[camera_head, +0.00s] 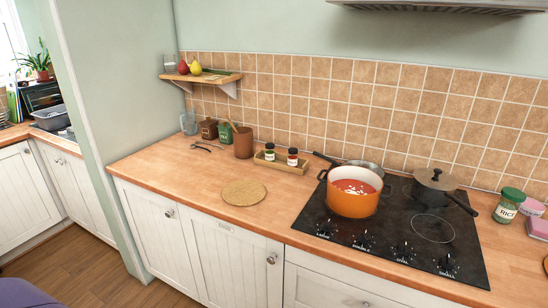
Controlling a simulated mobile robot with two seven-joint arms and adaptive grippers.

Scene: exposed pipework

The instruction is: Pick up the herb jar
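Two small jars with dark lids stand in a wooden tray (262,161) on the counter, against the tiled wall. The left jar (269,152) shows green below its lid and looks like the herb jar. The right jar (293,157) shows red. The labels are too small to read. Neither of my grippers is in view.
An orange pot (353,192) with red contents stands on the black hob (432,228), right of the tray. Behind it is a pan (362,165); a lidded dark pot (433,187) stands right. A brown utensil holder (243,143) is left. Counter around the round mat (244,193) is clear.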

